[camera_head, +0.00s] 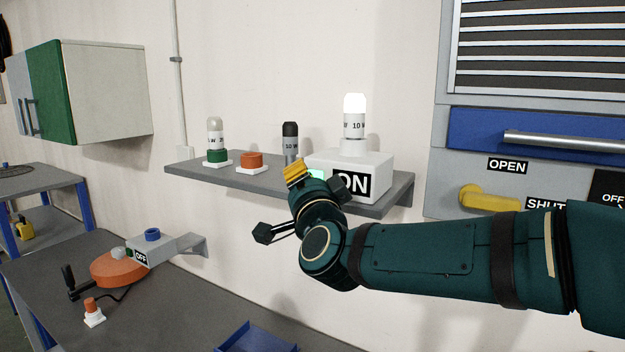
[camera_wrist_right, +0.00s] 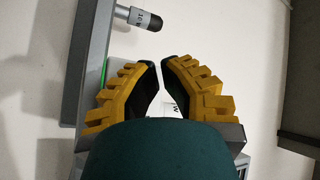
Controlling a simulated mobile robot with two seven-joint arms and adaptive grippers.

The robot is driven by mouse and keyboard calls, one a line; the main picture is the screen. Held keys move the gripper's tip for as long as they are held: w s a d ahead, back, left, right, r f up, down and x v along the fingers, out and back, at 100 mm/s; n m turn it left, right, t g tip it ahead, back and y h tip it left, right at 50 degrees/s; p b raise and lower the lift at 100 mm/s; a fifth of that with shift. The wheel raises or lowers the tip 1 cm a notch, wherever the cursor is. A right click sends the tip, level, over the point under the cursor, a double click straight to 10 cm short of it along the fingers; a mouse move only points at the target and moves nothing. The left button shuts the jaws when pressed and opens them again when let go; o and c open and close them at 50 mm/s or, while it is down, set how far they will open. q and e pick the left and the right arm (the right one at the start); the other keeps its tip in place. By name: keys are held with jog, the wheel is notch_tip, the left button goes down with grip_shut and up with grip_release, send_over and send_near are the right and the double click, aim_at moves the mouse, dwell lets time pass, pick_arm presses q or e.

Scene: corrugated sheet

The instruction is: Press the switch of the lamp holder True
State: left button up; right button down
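The lamp holder (camera_head: 384,171) is a white box on the grey wall shelf, with a black ON label on its front. A bulb (camera_head: 354,118) marked 10 W stands upright on it and glows white. A green glow (camera_head: 316,174) shows at the box's left front, where the switch may be; my gripper partly hides this spot. My right gripper (camera_head: 296,173) is right in front of that corner; contact cannot be made out. In the wrist view its yellow fingers (camera_wrist_right: 160,63) converge with their tips nearly together and nothing held between them. My left gripper is out of view.
The shelf (camera_head: 225,179) also holds a bulb in a green socket (camera_head: 216,147), an orange socket (camera_head: 251,162) and a dark-topped bulb (camera_head: 290,143). Below is a dark table (camera_head: 190,315) with a blue tray (camera_head: 257,338). A cabinet with a yellow handle (camera_head: 489,198) stands right.

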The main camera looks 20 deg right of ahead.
jog(key=shift+s+a, duration=0.45)
jog(key=shift+s, duration=0.05)
jog(key=s+a, duration=0.4)
jog(key=shift+a, duration=0.15)
dwell(0.4)
jog(key=shift+s, duration=0.1)
